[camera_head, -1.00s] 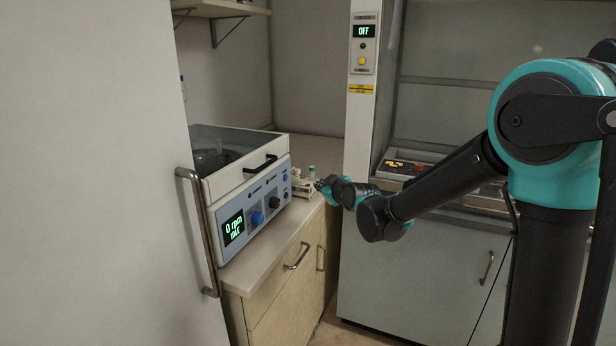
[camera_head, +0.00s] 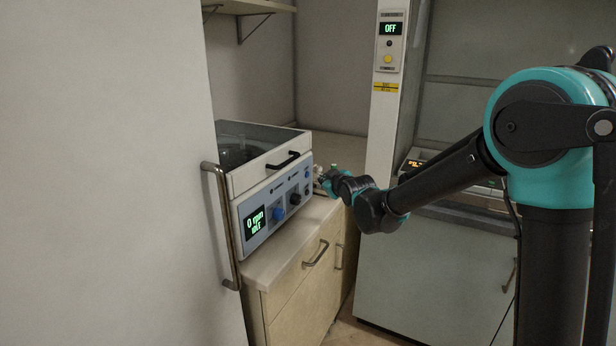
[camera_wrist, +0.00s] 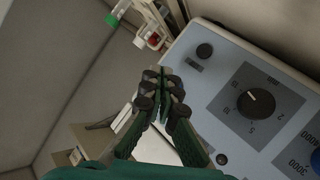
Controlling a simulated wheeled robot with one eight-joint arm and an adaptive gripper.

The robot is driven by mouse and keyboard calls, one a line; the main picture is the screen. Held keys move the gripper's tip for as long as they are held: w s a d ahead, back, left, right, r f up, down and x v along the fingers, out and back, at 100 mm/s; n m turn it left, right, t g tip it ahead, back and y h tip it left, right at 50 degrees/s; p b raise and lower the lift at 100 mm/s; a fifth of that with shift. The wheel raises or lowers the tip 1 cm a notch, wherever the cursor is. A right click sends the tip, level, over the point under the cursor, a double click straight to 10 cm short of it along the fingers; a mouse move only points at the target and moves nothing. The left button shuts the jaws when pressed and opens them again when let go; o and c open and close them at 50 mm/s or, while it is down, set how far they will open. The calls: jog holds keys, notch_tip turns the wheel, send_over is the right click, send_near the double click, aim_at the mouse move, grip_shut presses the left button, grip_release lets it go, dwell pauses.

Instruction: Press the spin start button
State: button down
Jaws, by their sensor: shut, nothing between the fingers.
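The spin machine (camera_head: 262,190) stands on the counter at left, with its lid down and its green display (camera_head: 255,222) reading 0 rpm and IDLE. Its sloped front panel carries a blue knob (camera_head: 279,213), a black knob (camera_head: 295,199) and small buttons at the right end (camera_head: 307,189). The wrist view shows a round dark button (camera_wrist: 204,50) and a black dial (camera_wrist: 257,103) on the panel. Labels are too small to tell which button is spin start. My gripper (camera_head: 322,177) is shut and empty, just right of the panel; its fingertips (camera_wrist: 163,76) appear left of the dark button.
Small items with a green cap (camera_wrist: 112,19) stand behind the gripper on the counter (camera_head: 290,245). A cabinet door handle (camera_head: 225,225) is at left. A fume hood with an OFF display (camera_head: 391,29) stands at right, with a device (camera_head: 416,163) inside.

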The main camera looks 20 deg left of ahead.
aim_at(307, 175)
jog(key=shift+w+a, duration=0.1)
jog(key=shift+a, duration=1)
jog(key=shift+a, duration=0.15)
dwell(0.6)
jog(key=shift+a, duration=0.3)
